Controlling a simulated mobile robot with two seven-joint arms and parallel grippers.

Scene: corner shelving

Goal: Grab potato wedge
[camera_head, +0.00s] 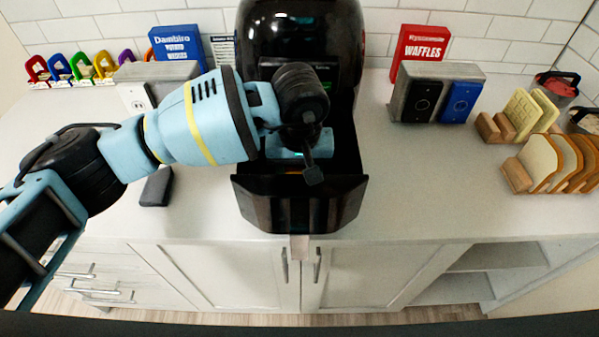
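The black air fryer (300,40) stands at the back middle of the counter with its drawer (300,212) pulled out toward me. My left arm comes in from the left, and my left gripper (313,172) points down over the drawer. Its fingers are small and partly hidden, so I cannot tell whether they are open or shut. The wrist hides much of the drawer's inside, and no potato wedge can be made out there. A blue box labelled as potato wedges (178,46) stands at the back left. My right gripper is not in view.
A red waffles box (420,45) stands behind a toaster (437,92) on the right. Racks of waffles (527,115) and bread slices (545,162) are at the far right. A dark flat object (156,187) lies left of the drawer. The front right counter is clear.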

